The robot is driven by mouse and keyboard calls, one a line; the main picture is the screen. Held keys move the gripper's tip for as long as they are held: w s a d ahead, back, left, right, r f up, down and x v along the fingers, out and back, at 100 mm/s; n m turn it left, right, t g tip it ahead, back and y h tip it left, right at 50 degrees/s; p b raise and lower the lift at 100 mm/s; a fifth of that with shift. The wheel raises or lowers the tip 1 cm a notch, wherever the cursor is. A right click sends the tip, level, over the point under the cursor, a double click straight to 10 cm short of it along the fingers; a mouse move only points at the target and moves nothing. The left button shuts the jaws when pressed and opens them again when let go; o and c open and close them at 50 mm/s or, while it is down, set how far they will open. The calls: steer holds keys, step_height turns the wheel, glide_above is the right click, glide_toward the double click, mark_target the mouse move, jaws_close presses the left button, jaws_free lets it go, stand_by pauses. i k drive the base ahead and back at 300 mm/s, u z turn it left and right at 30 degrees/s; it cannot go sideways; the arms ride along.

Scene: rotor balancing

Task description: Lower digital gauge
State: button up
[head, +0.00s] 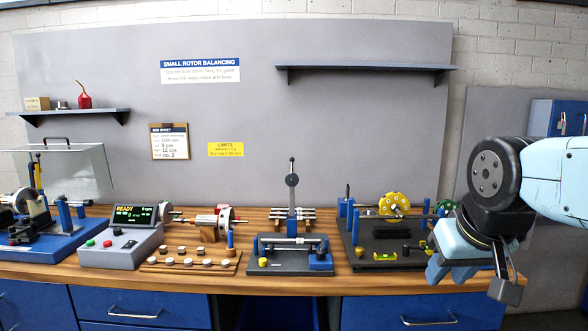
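A gap shows between the round face and the bar below. My gripper (470,280) is at the right, in front of the bench's right end, far from the gauge and touching nothing that I can see. Its fingers are seen at an angle, so their opening is unclear.
A console (125,236) showing READY and a blue balancing machine (40,240) stand at left. A wooden board (190,262) holds several small discs. A stand with a yellow wheel (394,205) lies between the gauge and my gripper. Shelves (365,70) hang above.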

mark_target(292, 179)
steer(key=i, duration=0.95)
steer(key=u, duration=0.05)
